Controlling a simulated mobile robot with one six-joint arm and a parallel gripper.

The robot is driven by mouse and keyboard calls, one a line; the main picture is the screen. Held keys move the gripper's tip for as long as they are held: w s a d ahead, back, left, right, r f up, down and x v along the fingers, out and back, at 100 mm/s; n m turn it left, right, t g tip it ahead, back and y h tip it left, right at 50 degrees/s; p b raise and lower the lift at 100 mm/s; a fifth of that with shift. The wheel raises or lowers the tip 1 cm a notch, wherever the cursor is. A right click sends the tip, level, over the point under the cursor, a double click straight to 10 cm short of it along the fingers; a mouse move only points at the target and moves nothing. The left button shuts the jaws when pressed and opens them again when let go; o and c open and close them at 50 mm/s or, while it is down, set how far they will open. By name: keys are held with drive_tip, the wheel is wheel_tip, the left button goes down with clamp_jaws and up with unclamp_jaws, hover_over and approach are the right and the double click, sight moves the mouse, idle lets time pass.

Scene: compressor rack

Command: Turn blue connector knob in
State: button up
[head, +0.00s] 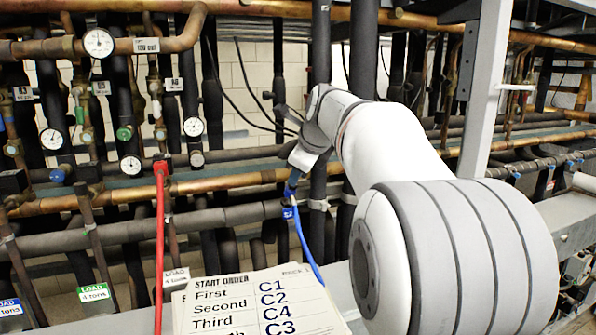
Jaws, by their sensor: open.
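The blue connector knob (289,191) is small and sits at the pipes near the middle of the head view, with a blue hose (305,243) hanging down from it. My gripper (296,170) is at the end of my white arm, directly above the blue connector and very close to it. The gripper is open. Its fingertips are small and partly hidden, so I cannot tell whether they touch the knob or stand around it.
Dark and copper pipes with several gauges (99,43) fill the back. A red hose (160,240) hangs upright at the left. A paper sign (240,305) headed START ORDER stands below the connector. A grey upright post (487,90) stands behind my arm at the right.

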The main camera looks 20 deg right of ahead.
sight(295, 188)
drive_tip(key=shift+w+a+f, duration=0.1)
drive_tip(key=shift+c, duration=0.6)
drive_tip(key=w+f+n, duration=0.1)
drive_tip(key=n, duration=0.2)
drive_tip(key=w+f+n, duration=0.1)
drive_tip(key=f+n, duration=0.1)
drive_tip(key=n, duration=0.1)
drive_tip(key=w+f+n+p, duration=0.1)
drive_tip(key=f+n, duration=0.1)
drive_tip(key=n, duration=0.1)
drive_tip(key=shift+w+d+n, duration=0.2)
drive_tip(key=shift+w+n, duration=0.1)
drive_tip(key=shift+w, duration=0.1)
drive_tip(key=shift+n+b, duration=0.35)
drive_tip(key=shift+n, duration=0.35)
drive_tip(key=shift+s+r+n+b, duration=0.15)
drive_tip(key=shift+n+b, duration=0.1)
drive_tip(key=shift+n, duration=0.75)
drive_tip(key=shift+w+r+n+b, duration=0.1)
drive_tip(key=shift+n+b, duration=0.15)
drive_tip(key=shift+n, duration=0.75)
